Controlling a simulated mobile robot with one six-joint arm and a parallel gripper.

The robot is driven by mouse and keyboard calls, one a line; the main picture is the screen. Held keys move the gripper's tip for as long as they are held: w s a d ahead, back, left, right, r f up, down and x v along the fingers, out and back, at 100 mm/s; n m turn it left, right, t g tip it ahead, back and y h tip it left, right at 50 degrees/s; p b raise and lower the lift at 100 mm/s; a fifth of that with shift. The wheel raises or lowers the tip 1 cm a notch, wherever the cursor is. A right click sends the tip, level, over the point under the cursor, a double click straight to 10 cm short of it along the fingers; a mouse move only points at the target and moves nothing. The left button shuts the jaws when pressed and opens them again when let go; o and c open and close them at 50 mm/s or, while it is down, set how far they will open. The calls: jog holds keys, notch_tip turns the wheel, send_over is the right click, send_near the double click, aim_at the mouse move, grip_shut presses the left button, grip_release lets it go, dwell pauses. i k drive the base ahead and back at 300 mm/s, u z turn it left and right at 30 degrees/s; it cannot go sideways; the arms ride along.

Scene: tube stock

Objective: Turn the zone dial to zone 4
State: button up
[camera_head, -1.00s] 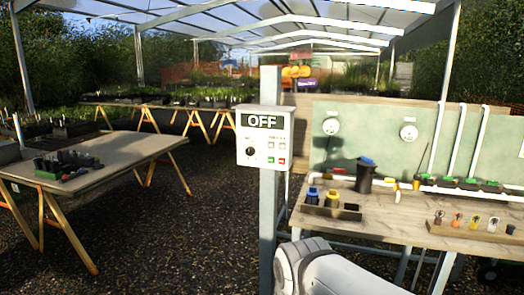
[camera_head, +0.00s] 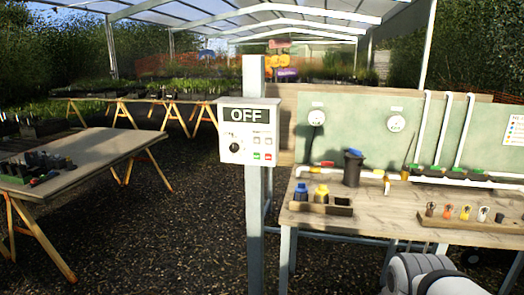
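A white control box (camera_head: 225,158) is mounted on a grey post in the middle of the head view. Its dark display (camera_head: 247,116) reads OFF. The black round zone dial (camera_head: 234,147) sits on the left of its front face; its pointer is too small to read. Small buttons are to the right of the dial, with a green one and a red one at the bottom. My gripper is not in view. Only a white part of my arm shows at the lower right, well apart from the box.
A wooden bench (camera_head: 375,215) stands right of the post (camera_head: 254,225), with a black container (camera_head: 352,168), blue and yellow items in a tray, and pipes on a green panel. A table (camera_head: 100,155) stands left. Gravel between them is clear.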

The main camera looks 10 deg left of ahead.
aim_at(234, 147)
jog(key=u, duration=0.05)
jog(key=i, duration=1)
jog(key=z, duration=0.05)
